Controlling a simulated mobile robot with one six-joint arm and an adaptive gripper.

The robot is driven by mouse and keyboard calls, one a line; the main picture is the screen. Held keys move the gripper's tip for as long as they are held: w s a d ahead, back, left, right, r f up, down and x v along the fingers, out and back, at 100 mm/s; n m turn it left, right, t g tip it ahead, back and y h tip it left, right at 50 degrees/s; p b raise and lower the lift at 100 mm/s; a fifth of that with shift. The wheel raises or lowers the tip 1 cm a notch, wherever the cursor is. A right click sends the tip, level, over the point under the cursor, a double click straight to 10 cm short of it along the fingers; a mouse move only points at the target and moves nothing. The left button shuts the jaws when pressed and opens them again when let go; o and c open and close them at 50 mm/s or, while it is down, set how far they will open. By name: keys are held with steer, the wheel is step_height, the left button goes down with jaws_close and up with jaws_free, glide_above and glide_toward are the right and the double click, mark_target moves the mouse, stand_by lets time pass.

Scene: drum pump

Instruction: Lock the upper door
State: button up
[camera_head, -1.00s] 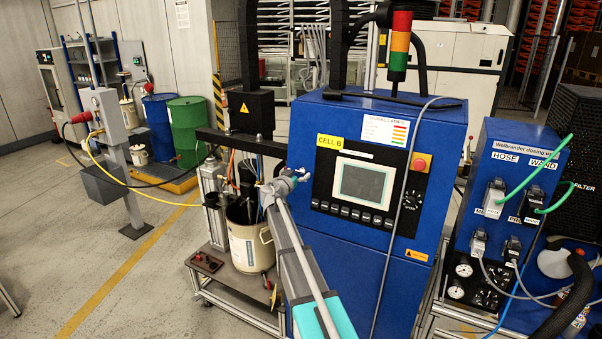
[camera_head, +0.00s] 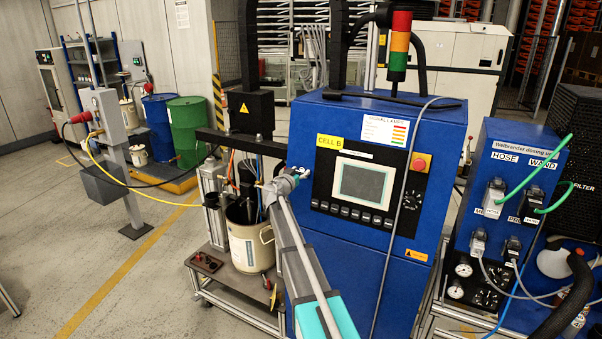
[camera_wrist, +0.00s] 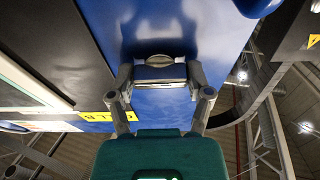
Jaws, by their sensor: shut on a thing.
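The upper door is the blue front (camera_head: 290,152) of the cabinet marked CELL B, with the control panel in it. My gripper (camera_head: 304,173) is at this front, just left of the control panel. In the wrist view my gripper (camera_wrist: 161,86) has its two fingers on either side of a small grey latch handle (camera_wrist: 163,61) on the blue surface and is shut on it. The door looks flush with the cabinet. The latch is hidden or too small to make out in the head view, so its exact turn cannot be told.
The control panel (camera_head: 365,185) with screen and buttons is close to the right of my gripper. A grey cable (camera_head: 392,245) hangs down the cabinet front. A pail (camera_head: 252,247) stands on a cart at left. A blue dosing unit (camera_head: 520,165) stands at right.

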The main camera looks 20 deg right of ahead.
steer(key=shift+n, duration=0.4)
steer(key=n+t+y, duration=0.1)
steer(key=n, duration=0.3)
steer(key=n+p, duration=0.1)
steer(key=n, duration=0.3)
steer(key=shift+a+n+y, duration=0.1)
steer(key=shift+n+y, duration=0.3)
steer(key=n+y+p, duration=0.1)
steer(key=n, duration=0.4)
steer(key=n+y+p, duration=0.1)
steer(key=n, duration=0.4)
stand_by(0.3)
